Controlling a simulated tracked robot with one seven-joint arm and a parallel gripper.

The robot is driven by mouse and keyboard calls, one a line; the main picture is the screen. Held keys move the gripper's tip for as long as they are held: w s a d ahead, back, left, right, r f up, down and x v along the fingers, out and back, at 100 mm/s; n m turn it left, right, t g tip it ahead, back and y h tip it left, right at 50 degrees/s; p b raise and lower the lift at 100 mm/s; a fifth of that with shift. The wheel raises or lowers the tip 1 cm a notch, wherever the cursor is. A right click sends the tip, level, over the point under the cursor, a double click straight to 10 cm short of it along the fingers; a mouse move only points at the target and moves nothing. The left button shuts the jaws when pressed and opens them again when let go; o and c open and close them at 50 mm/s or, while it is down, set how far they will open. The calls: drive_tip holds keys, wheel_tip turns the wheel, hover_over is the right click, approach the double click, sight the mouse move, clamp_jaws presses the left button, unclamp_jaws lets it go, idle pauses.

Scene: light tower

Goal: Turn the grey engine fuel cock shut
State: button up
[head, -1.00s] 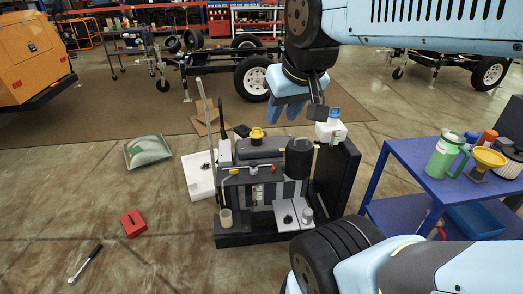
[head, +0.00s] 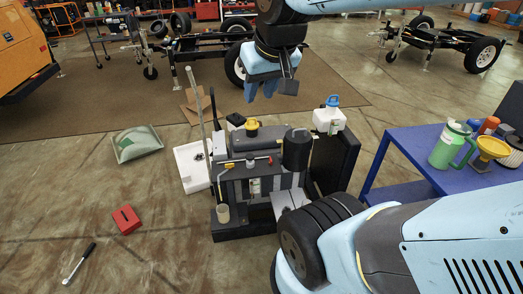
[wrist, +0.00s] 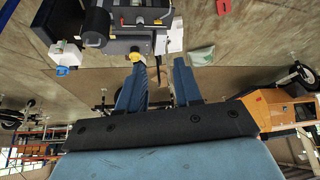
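A dark grey engine unit (head: 238,190) stands on the floor in the middle of the head view, with a yellow cap (head: 252,125) and a black cylinder (head: 296,150) on it. Small levers, one with a red end (head: 228,165), are on its near side. I cannot make out for sure which is the grey fuel cock. My gripper (head: 262,90) hangs above and behind the engine, with its two blue fingers apart and nothing between them. In the wrist view, which is upside down, the fingers (wrist: 159,75) are spread and the engine (wrist: 130,18) is at the top.
A white bottle with a blue cap (head: 329,118) stands at the engine's right. A blue table (head: 410,150) with a green jug (head: 452,147) and yellow funnel is at right. A red box (head: 126,219), a wrench (head: 80,262) and a bag (head: 137,143) lie on the open floor at left.

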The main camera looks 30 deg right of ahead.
drive_tip(key=w+d+f, duration=0.3)
drive_tip(key=w+f, duration=0.2)
drive_tip(key=w, duration=0.6)
drive_tip(key=m+g+h, duration=0.1)
drive_tip(key=m, duration=0.2)
hover_over(271, 161)
drive_tip(key=s+a, duration=0.1)
drive_tip(key=s, duration=0.3)
wheel_tip(271, 161, down, 34)
drive_tip(key=x, duration=1.3)
drive_tip(key=shift+s+d+f, duration=0.15)
drive_tip(key=shift+f, duration=0.3)
clamp_jaws()
